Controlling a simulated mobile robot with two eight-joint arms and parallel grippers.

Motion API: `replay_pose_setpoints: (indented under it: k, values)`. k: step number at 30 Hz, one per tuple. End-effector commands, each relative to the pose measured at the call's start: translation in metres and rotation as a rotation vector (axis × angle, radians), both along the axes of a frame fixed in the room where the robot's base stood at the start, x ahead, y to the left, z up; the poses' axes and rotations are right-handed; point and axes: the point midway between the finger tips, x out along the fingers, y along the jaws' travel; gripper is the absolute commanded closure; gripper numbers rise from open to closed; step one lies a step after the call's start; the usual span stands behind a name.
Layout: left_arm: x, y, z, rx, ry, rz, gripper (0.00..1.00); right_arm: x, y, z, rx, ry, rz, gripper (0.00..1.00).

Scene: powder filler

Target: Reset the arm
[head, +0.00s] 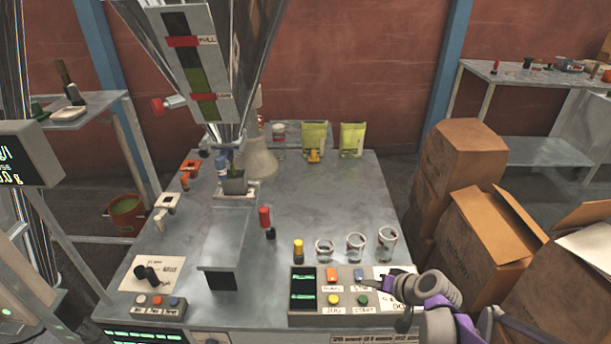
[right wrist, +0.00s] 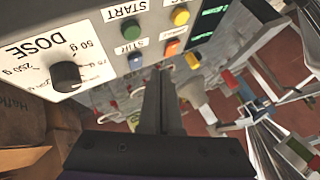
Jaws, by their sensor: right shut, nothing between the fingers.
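My right arm (head: 440,298), grey and purple, reaches in from the lower right in the head view. My right gripper (head: 380,284) is over the right part of the control panel (head: 343,319). In the right wrist view its dark fingers (right wrist: 162,95) are together with nothing between them, in front of the panel's lower edge near the blue button (right wrist: 135,61). I cannot tell whether they touch the panel. The panel also carries green (right wrist: 131,31), yellow (right wrist: 180,16) and orange (right wrist: 172,47) buttons and a black dose knob (right wrist: 67,76). My left gripper is not in view.
Glass jars (head: 356,247) and a yellow-capped item (head: 298,251) stand behind the panel. The powder hopper (head: 195,60) rises at the table's (head: 330,200) left. Green pouches (head: 352,139) stand at the back. Cardboard boxes (head: 485,240) crowd the right side. The table's middle right is clear.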

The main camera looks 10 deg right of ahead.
Motion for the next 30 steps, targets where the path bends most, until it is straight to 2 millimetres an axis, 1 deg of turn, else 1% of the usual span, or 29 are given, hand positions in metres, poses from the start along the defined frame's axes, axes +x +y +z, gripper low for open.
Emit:
replay_pose_setpoints:
  k: [2, 4, 5, 7, 8, 9, 11, 12, 15, 18, 21, 27, 28, 30]
  values:
    - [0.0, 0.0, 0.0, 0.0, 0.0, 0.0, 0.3, -0.002, 0.004, 0.001, -0.004, 0.005, 0.005, 1.0]
    - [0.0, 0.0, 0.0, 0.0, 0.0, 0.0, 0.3, -0.01, 0.013, 0.003, -0.018, 0.021, 0.02, 1.0]
    - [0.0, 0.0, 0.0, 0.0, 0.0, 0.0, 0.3, -0.014, 0.019, 0.005, -0.026, 0.031, 0.027, 1.0]
    - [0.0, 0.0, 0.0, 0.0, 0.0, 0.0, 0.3, -0.031, 0.036, 0.009, -0.06, 0.064, 0.056, 1.0]
    - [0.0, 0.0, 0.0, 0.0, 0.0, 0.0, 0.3, -0.04, 0.045, 0.011, -0.078, 0.081, 0.071, 1.0]
    - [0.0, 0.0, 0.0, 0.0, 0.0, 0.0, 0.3, -0.054, 0.056, 0.013, -0.105, 0.104, 0.09, 1.0]
    - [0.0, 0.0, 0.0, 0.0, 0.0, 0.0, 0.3, -0.076, 0.071, 0.016, -0.15, 0.137, 0.12, 1.0]
    - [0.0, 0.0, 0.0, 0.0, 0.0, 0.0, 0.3, -0.092, 0.08, 0.017, -0.183, 0.159, 0.14, 1.0]
    - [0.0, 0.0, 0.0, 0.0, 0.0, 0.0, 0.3, -0.128, 0.095, 0.018, -0.262, 0.201, 0.181, 1.0]
    - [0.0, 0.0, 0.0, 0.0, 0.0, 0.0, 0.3, -0.158, 0.102, 0.018, -0.331, 0.229, 0.212, 1.0]
    - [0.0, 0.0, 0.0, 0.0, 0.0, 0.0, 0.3, -0.183, 0.106, 0.016, -0.394, 0.247, 0.237, 1.0]
    - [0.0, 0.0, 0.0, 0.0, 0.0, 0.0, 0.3, -0.222, 0.106, 0.011, -0.504, 0.263, 0.276, 1.0]
    - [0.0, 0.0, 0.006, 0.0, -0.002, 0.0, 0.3, -0.224, 0.106, 0.016, -0.513, 0.262, 0.276, 1.0]
    - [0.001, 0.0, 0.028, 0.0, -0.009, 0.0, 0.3, -0.22, 0.105, 0.04, -0.51, 0.256, 0.269, 1.0]
